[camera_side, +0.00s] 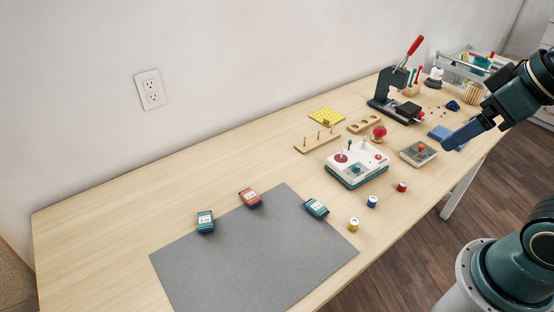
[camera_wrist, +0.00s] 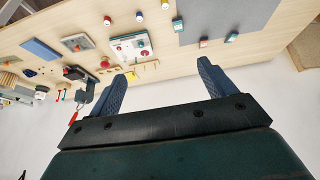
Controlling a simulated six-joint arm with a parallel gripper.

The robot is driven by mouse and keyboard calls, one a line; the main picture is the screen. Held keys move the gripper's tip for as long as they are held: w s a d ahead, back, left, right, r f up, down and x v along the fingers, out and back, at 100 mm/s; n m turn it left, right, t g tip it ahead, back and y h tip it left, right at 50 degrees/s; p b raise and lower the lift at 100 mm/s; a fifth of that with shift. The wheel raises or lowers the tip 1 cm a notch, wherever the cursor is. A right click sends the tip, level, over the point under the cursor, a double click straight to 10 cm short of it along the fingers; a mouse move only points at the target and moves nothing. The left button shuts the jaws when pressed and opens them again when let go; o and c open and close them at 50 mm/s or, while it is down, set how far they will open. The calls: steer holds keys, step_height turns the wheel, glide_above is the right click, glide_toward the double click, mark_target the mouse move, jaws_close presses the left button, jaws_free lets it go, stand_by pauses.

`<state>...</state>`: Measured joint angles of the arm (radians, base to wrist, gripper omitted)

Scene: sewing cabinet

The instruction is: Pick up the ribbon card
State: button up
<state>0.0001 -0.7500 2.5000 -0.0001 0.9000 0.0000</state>
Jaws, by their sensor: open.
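No thing here is plainly marked as the ribbon card. Three small labelled pieces lie at the grey mat: a teal one (camera_side: 205,222) at the left, a red one (camera_side: 250,197) at its back corner, and another teal one (camera_side: 316,208) at the right; I cannot tell if one is the ribbon card. They also show in the wrist view, the red one (camera_wrist: 203,43) between the fingers' directions. My gripper (camera_side: 458,139) hangs above the table's right part, far from these pieces. In the wrist view my gripper (camera_wrist: 162,72) has its fingers wide apart with nothing between them.
The grey mat (camera_side: 255,255) is bare in its middle. A white sewing toy box (camera_side: 357,163), wooden peg rack (camera_side: 317,142), yellow patterned piece (camera_side: 327,115), dark press (camera_side: 397,95) and small button box (camera_side: 418,153) crowd the right. Spools, including a yellow one (camera_side: 353,224), stand near the front edge.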

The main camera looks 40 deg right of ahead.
steer(key=shift+o, duration=0.5)
steer(key=w+a+f+n+g+y, duration=0.1)
steer(key=w+f+n+g, duration=0.15)
steer(key=w+n, duration=0.45)
steer(key=w+f+n+g+y, duration=0.1)
steer(key=w+f+n, duration=0.3)
steer(key=w, duration=0.5)
steer(key=w+f+n+g+y, duration=0.1)
steer(key=w+f+n, duration=0.3)
steer(key=f, duration=0.3)
steer(key=w+f+n+g+y, duration=0.1)
steer(key=w+f+n, duration=0.3)
steer(key=f, duration=0.4)
steer(key=shift+f+y, duration=0.3)
steer(key=shift+f+g, duration=0.1)
steer(key=shift+g, duration=0.15)
glide_toward(316, 208)
steer(key=shift+w+a+f, duration=0.1)
steer(key=shift+a+f, duration=0.05)
steer(key=shift+f, duration=0.65)
steer(key=shift+w+a+f, duration=0.1)
steer(key=shift+a+f, duration=0.05)
steer(key=shift+f, duration=0.65)
